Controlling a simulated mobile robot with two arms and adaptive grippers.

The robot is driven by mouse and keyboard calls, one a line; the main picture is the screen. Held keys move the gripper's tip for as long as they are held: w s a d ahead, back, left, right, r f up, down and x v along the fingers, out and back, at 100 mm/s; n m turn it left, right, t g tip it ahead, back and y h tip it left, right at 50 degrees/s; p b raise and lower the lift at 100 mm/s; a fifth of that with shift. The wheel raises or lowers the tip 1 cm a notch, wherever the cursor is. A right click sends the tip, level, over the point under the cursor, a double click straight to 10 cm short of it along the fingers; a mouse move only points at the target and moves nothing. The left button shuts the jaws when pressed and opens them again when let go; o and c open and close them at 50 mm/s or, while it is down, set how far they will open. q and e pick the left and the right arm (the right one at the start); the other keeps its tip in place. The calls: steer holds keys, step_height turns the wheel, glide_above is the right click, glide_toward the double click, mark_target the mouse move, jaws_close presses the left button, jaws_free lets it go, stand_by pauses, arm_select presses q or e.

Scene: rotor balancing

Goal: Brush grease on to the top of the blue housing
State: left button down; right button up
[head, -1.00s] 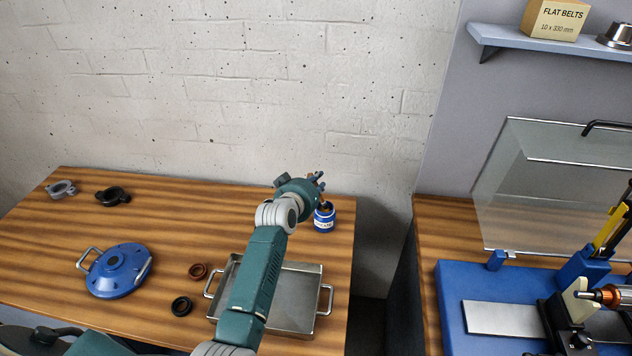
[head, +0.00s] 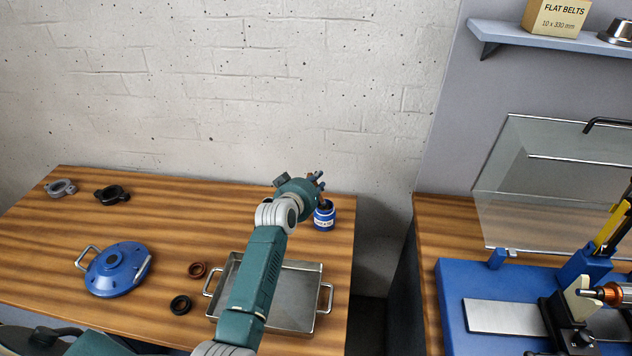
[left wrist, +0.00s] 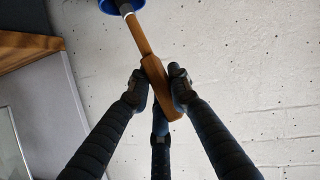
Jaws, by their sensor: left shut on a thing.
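The blue housing (head: 122,262) is a round, domed part with two side handles, on the left of the wooden table. Its top shows no brush or gripper on it. My left gripper (head: 318,183) is above the blue grease pot (head: 325,221) at the table's back right. In the left wrist view my left gripper (left wrist: 156,84) is shut on the wooden handle of a brush (left wrist: 146,45). The brush's far end meets the blue pot (left wrist: 121,4) at the top edge; its bristles are hidden. My right gripper is not in view.
A metal tray (head: 307,270) lies partly behind my left arm. A brown ring (head: 198,270) and a black ring (head: 181,305) lie between tray and housing. A grey clamp (head: 60,188) and a black clamp (head: 112,195) lie at the back left. A blue-based machine (head: 452,300) stands on the right bench.

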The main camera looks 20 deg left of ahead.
arm_select(q)
steer(key=shift+f+b, duration=0.35)
steer(key=shift+f, duration=0.3)
stand_by(0.8)
step_height(320, 180, up, 7)
steer(key=p, duration=0.7)
steer(key=shift+r, duration=0.1)
stand_by(0.5)
